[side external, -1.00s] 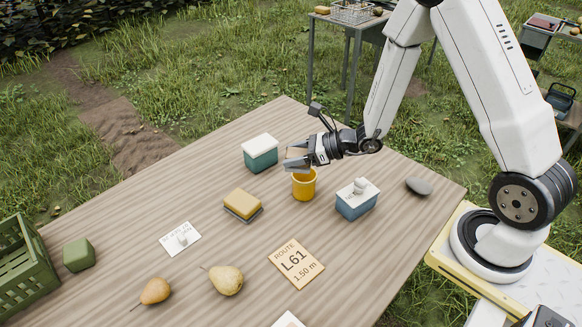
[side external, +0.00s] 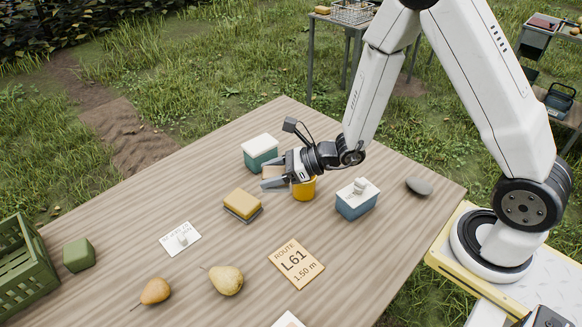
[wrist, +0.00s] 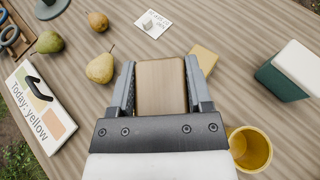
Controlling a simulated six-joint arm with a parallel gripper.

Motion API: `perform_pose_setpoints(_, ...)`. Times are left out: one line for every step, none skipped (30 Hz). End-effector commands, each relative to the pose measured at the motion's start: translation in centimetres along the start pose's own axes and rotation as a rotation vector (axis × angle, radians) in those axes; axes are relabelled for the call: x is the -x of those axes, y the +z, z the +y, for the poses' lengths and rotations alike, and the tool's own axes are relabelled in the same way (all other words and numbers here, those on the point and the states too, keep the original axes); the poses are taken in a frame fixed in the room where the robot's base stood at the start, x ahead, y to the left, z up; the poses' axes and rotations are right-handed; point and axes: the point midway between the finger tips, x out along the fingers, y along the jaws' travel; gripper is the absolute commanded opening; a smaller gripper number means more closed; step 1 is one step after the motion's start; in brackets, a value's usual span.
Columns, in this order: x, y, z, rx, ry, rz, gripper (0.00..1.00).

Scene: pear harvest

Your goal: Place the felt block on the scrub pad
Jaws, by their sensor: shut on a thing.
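My gripper (side external: 268,177) is shut on a tan, wood-faced block (wrist: 160,88), which I take to be the felt block. It sits between the two fingers in the wrist view, and its edge shows in the side view (side external: 271,171). The scrub pad (side external: 242,203) looks like a yellow sponge with a dark underside and lies flat on the table. In the wrist view the pad (wrist: 204,59) is partly hidden behind the right finger. The gripper is above the table, up and to the right of the pad in the side view, apart from it.
A yellow cup (side external: 304,190) stands close beneath my gripper. A teal box with a white lid (side external: 260,150) is behind, a blue box (side external: 357,202) to the right. A card (side external: 180,239), pears (side external: 226,280), a green block (side external: 79,255) and a green crate (side external: 22,262) lie left and front.

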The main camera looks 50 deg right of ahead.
Motion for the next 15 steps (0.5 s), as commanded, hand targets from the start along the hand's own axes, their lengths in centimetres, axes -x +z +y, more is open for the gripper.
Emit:
perform_pose_setpoints(-0.7,-0.1,-0.4,0.000,0.001,0.000,0.06)
perform_pose_setpoints(-1.1,-0.1,-0.6,0.001,0.001,0.000,0.06)
perform_pose_setpoints(-1.6,-0.2,-0.9,0.001,0.001,0.001,0.06)
perform_pose_setpoints(-2.0,-0.2,-1.1,0.002,0.001,0.001,0.06)
perform_pose_setpoints(-2.5,-0.3,-1.4,0.001,0.001,0.000,0.06)
perform_pose_setpoints(-3.0,-0.3,-1.7,0.001,0.001,0.000,0.06)
perform_pose_setpoints(-3.4,-0.3,-1.9,0.001,0.001,0.000,0.06)
perform_pose_setpoints(-3.7,-0.4,-2.2,0.001,0.001,0.000,0.06)
perform_pose_setpoints(-4.2,-0.5,-2.5,0.001,0.000,0.000,0.06)
perform_pose_setpoints(-4.6,-0.5,-2.7,0.001,0.000,0.001,0.06)
perform_pose_setpoints(-5.0,-0.6,-2.9,0.001,0.000,0.001,0.06)
perform_pose_setpoints(-5.5,-0.6,-3.2,0.001,0.000,0.000,0.06)
perform_pose_setpoints(-5.8,-0.6,-3.4,0.001,0.001,0.000,0.06)
perform_pose_setpoints(-6.2,-0.7,-3.7,0.001,0.001,0.000,0.06)
perform_pose_setpoints(-6.7,-0.7,-3.9,0.002,0.001,0.001,0.06)
